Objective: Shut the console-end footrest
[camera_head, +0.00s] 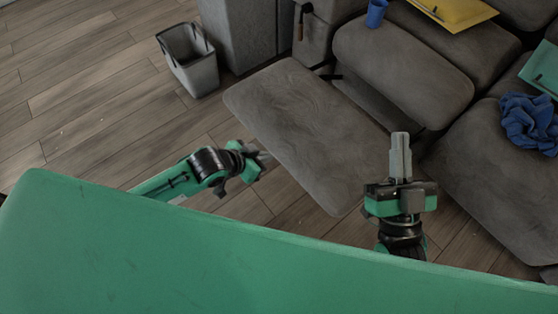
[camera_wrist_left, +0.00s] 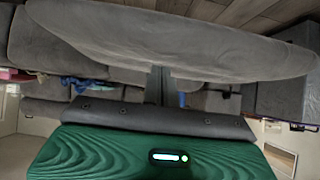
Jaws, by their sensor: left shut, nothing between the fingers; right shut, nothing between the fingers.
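The console-end footrest (camera_head: 305,130) is a grey padded panel, swung out from the sofa and raised over the floor. It also fills the top of the left wrist view (camera_wrist_left: 170,38). My left gripper (camera_head: 262,157) is shut and empty, close to the footrest's left edge; I cannot tell if it touches. My right gripper (camera_head: 400,150) is shut and empty, pointing toward the sofa just right of the footrest. A lever with a brown handle (camera_head: 300,28) hangs on the side of the sofa, behind the footrest.
A grey bin (camera_head: 189,60) stands on the wooden floor at upper left. A blue cup (camera_head: 376,13), a yellow folder (camera_head: 452,12) and a crumpled blue cloth (camera_head: 530,122) lie on the grey sofa (camera_head: 400,65). Floor between bin and footrest is free.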

